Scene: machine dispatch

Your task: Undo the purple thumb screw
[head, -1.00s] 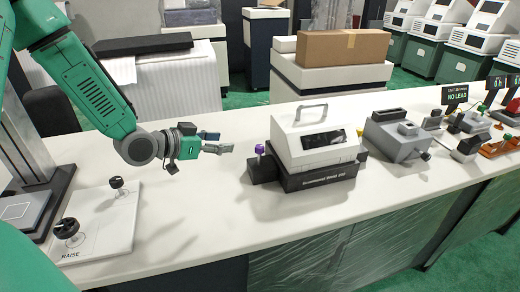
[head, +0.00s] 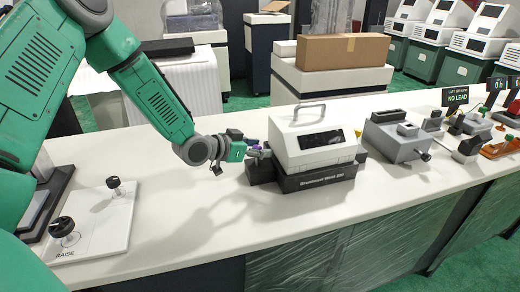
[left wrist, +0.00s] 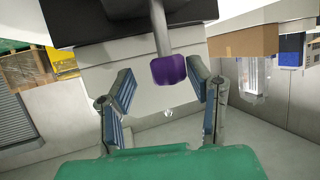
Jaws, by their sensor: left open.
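The purple thumb screw (left wrist: 168,70) sits on a grey shaft between the open fingers of my left gripper (left wrist: 163,95) in the left wrist view. The fingers stand to either side of it, and a gap shows on both sides. In the head view the left gripper (head: 258,151) is at the left side of the white and black machine (head: 312,146), and the purple thumb screw (head: 252,143) shows only partly behind the fingers. My right gripper is not in view.
A grey device (head: 398,138) stands to the right of the machine. A white plate with black knobs (head: 100,220) lies at the left of the counter. The counter in front of the machine (head: 215,225) is clear. A cardboard box (head: 343,49) is behind.

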